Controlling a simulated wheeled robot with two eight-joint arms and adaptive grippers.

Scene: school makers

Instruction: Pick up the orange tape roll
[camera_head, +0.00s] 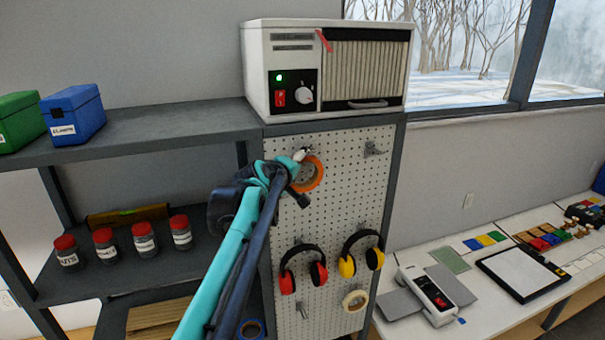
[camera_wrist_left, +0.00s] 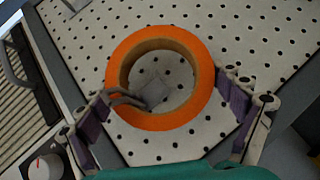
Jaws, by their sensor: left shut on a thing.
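The orange tape roll (camera_head: 313,173) is at the upper left of the white pegboard in the head view, partly hidden by my left gripper (camera_head: 299,168). In the left wrist view the orange tape roll (camera_wrist_left: 198,50) faces the camera, with a grey metal hook (camera_wrist_left: 152,90) showing in its hole. The fingers of my left gripper (camera_wrist_left: 165,112) are on either side of the roll and shut on it. The pegboard (camera_head: 345,205) is close behind the roll; I cannot tell whether they touch. My right gripper is not in view.
A white machine (camera_head: 330,70) sits above the pegboard. Red-black earmuffs (camera_head: 302,268), yellow-black earmuffs (camera_head: 362,254) and a cream tape roll (camera_head: 355,300) hang below. A dark shelf (camera_head: 150,130) with boxes and red-lidded jars stands left. A white workbench (camera_head: 470,240) is right.

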